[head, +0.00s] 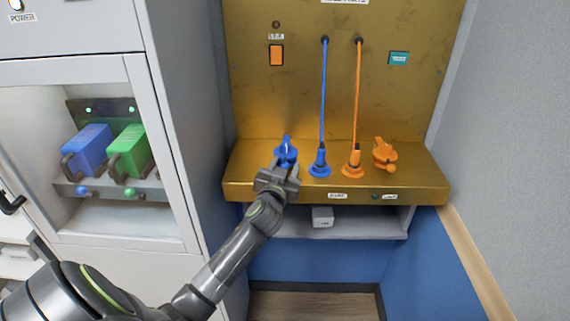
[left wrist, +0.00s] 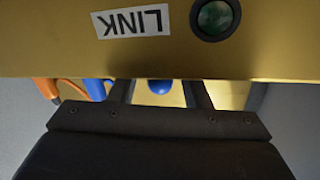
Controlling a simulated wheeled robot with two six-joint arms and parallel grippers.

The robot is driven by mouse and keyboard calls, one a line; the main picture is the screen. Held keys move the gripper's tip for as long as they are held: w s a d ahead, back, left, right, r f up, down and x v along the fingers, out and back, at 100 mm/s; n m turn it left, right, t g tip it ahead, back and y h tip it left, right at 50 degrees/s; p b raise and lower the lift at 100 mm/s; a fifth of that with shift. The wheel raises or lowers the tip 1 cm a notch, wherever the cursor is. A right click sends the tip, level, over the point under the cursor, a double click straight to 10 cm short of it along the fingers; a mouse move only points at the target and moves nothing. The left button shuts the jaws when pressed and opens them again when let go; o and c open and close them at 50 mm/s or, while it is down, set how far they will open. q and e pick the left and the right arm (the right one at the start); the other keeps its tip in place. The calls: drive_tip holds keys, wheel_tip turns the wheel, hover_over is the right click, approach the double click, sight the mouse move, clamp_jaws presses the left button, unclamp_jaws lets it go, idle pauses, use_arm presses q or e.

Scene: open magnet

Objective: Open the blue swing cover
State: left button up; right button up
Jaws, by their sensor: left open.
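The blue swing cover (head: 286,150) sits at the left end of the gold panel's ledge, its upper part pointing up. My left gripper (head: 281,172) is at the ledge's front, just below and in front of the cover, and partly hides its base. The left wrist view shows two dark fingers spread apart, my left gripper (left wrist: 158,98), with a rounded blue part (left wrist: 160,87) between them. Most of that part is hidden by the panel edge and gripper body, and I cannot tell whether the fingers touch it. My right gripper is not in view.
A blue plug (head: 319,164) and an orange plug (head: 353,161), with cables going up, stand right of the cover. An orange swing cover (head: 385,152) is at the right end. The gold ledge (head: 240,188) overhangs a shelf with a small white box (head: 322,217). A cabinet (head: 188,130) stands left.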

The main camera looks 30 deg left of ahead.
use_arm(q)
drive_tip(key=shift+w+a, duration=0.1)
drive_tip(key=shift+w, duration=0.2)
drive_tip(key=shift+c, duration=0.2)
clamp_jaws()
drive_tip(key=shift+a, duration=0.1)
drive_tip(key=shift+s+a+r+m+t+h+p, duration=0.15)
drive_tip(key=shift+s+a+m+h+p, duration=0.1)
drive_tip(key=shift+a+m+h+p, duration=0.3)
drive_tip(key=shift+s+a+m+t+h+p, duration=0.15)
drive_tip(key=shift+s+a+m+h+p, duration=0.15)
drive_tip(key=shift+h, duration=0.35)
drive_tip(key=shift+s+a+m+h+p, duration=0.25)
drive_tip(key=shift+a+m+h+p, duration=0.3)
drive_tip(key=shift+a+h+p, duration=0.35)
drive_tip(key=shift+d, duration=0.1)
